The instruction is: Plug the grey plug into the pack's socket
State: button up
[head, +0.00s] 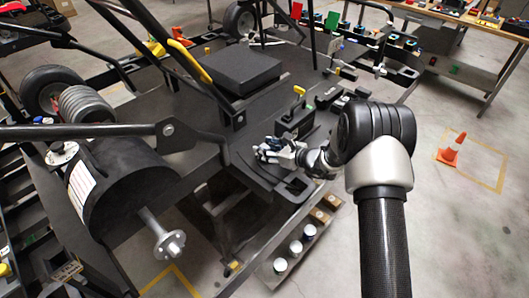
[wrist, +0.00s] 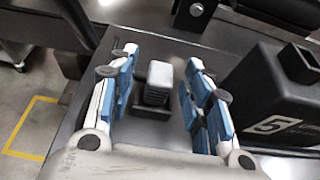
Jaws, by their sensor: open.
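The grey plug (wrist: 158,80), a ribbed block with a pale top, stands in a small black holder (wrist: 153,103) in the wrist view. My gripper (wrist: 158,78) is open, with its blue-padded fingers on either side of the plug and visible gaps between. A black box marked 5, which looks like the pack (wrist: 258,98), stands to the right; a raised square opening on top (wrist: 299,63) looks like its socket. In the head view my gripper (head: 268,149) is low over the kart's floor, and the plug cannot be made out there.
A black seat block (head: 242,78) and a bar (head: 85,131) lie left of my arm in the head view. White cups (head: 295,247) stand on a low shelf below. An orange cone (head: 452,150) stands on open floor at the right.

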jog(key=shift+c, duration=0.5)
grip_shut()
jog(key=shift+r, duration=0.1)
